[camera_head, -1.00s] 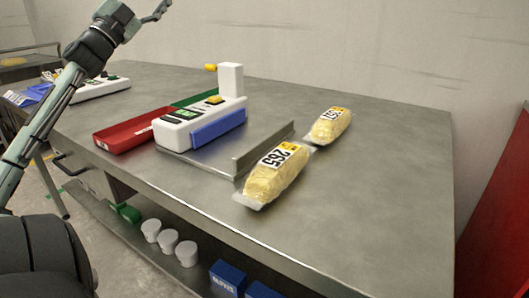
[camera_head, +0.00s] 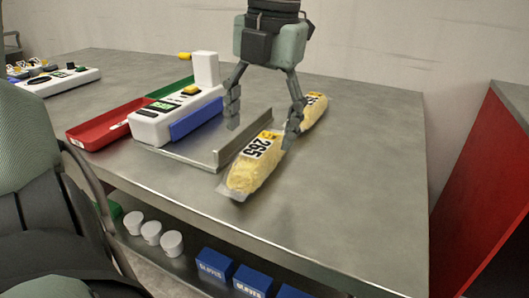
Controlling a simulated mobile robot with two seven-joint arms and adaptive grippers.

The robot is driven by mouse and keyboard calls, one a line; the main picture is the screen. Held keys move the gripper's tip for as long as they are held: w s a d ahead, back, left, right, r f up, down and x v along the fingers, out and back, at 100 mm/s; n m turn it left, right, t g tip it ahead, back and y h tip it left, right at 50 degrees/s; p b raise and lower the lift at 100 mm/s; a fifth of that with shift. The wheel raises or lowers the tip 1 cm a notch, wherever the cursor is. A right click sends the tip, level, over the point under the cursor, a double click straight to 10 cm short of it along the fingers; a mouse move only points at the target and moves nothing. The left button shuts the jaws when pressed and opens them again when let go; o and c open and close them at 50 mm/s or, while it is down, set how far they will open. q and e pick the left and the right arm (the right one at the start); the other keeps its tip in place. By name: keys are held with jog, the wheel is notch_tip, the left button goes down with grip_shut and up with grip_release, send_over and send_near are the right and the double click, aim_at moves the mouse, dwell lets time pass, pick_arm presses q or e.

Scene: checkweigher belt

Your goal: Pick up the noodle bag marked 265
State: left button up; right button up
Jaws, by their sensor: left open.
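The noodle bag marked 265 (camera_head: 246,173) is a clear bag of yellow noodles with a white and orange label. It lies on the metal table to the right of a low metal plate. My left gripper (camera_head: 263,133) is open and points down at the bag's far end. My right gripper is out of view.
The metal plate with its raised edge (camera_head: 243,138) adjoins the white checkweigher unit (camera_head: 153,124). A red tray (camera_head: 91,134) and a green tray (camera_head: 168,89) stand beside it. The table's right side is clear. White tubs and blue gloves boxes (camera_head: 215,265) sit on the shelf below.

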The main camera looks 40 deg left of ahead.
aim_at(261, 146)
pick_arm(q)
jog(key=f, duration=0.6)
jog(key=shift+w+a+f, duration=0.15)
jog(key=shift+w+a, duration=0.15)
jog(key=shift+a, duration=0.1)
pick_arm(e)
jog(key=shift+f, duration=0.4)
pick_arm(q)
jog(key=shift+c, duration=0.3)
jog(key=c, duration=1.4)
